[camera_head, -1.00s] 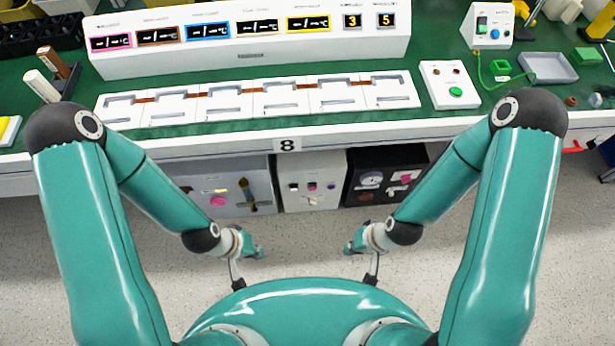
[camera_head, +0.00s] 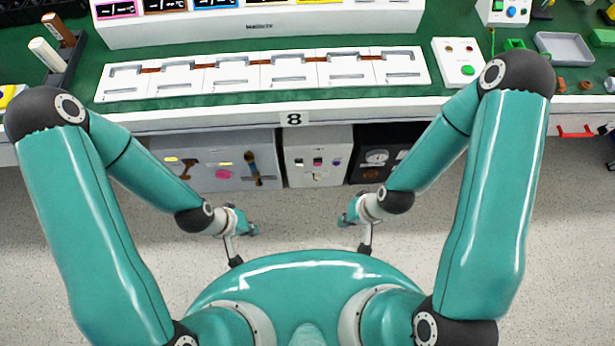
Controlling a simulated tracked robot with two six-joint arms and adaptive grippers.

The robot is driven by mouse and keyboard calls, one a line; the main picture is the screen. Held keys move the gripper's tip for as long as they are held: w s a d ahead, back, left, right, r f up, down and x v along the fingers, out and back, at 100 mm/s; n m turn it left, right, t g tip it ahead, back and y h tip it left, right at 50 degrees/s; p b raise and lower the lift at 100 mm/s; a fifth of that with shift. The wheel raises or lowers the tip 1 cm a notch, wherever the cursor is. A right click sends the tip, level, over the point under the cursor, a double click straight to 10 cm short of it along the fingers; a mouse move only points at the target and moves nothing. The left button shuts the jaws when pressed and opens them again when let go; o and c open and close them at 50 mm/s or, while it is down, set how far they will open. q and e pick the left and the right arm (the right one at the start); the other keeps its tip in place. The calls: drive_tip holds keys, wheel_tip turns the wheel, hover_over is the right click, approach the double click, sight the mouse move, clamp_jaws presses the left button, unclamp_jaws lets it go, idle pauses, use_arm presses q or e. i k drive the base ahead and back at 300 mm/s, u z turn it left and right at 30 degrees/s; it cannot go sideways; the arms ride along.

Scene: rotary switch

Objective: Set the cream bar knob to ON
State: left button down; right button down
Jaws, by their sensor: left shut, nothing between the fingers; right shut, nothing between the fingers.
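I cannot make out a cream bar knob or an ON mark clearly. Under the bench are three panels with small controls: a grey panel (camera_head: 205,180) with pink, yellow and brown parts, a white panel (camera_head: 328,176) with several small dark and coloured controls, and a black panel (camera_head: 398,156) with a round white gauge (camera_head: 377,157). My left gripper (camera_head: 252,229) is shut and empty, low in front of my body, well short of the panels. My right gripper (camera_head: 346,219) is shut and empty too, facing it across a gap. Neither touches anything.
A green bench top (camera_head: 85,112) spans the view, with a row of white trays (camera_head: 230,88), a display console (camera_head: 180,28) behind it and a white box with a green button (camera_head: 467,70). A grey tray (camera_head: 565,48) is at right. Speckled floor before the panels is clear.

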sight(316, 177)
drive_tip(key=u, duration=0.3)
drive_tip(key=k, duration=1.1)
drive_tip(key=z, duration=0.45)
drive_tip(key=i, duration=0.5)
drive_tip(key=u, duration=0.1)
